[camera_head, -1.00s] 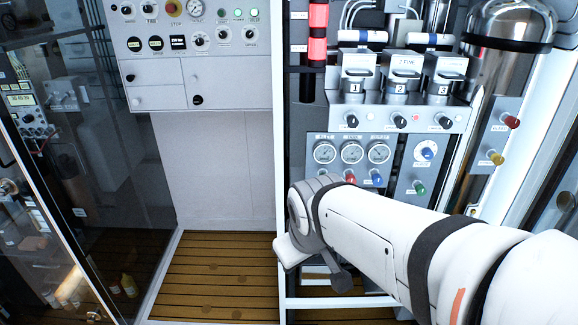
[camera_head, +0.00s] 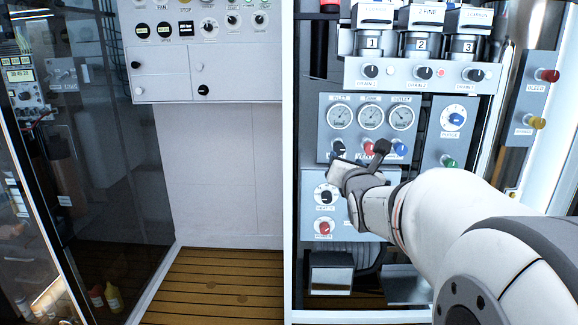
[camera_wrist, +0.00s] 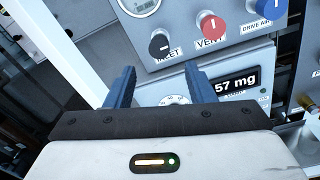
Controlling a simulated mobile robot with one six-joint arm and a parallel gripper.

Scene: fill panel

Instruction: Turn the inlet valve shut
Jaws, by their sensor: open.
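The inlet valve is a black round knob (camera_wrist: 159,44) with a pale mark, labelled INLET, at the upper middle of the wrist view. In the head view a dark knob (camera_head: 338,147) sits below the left gauge, close to my gripper. My gripper (camera_wrist: 160,72) is open and empty. Its two blue fingers point toward the panel, with the knob just beyond and roughly between their tips in the picture. I see no contact. In the head view my gripper (camera_head: 360,155) is in front of the valve row, partly hiding it.
A red VENT knob (camera_wrist: 211,24) is close to the right of the inlet knob, with a blue DRIVE AIR knob (camera_wrist: 267,8) beyond. A display (camera_wrist: 237,83) is below right. Knobs (camera_head: 326,196) sit on a lower panel. A white post (camera_head: 290,190) stands left.

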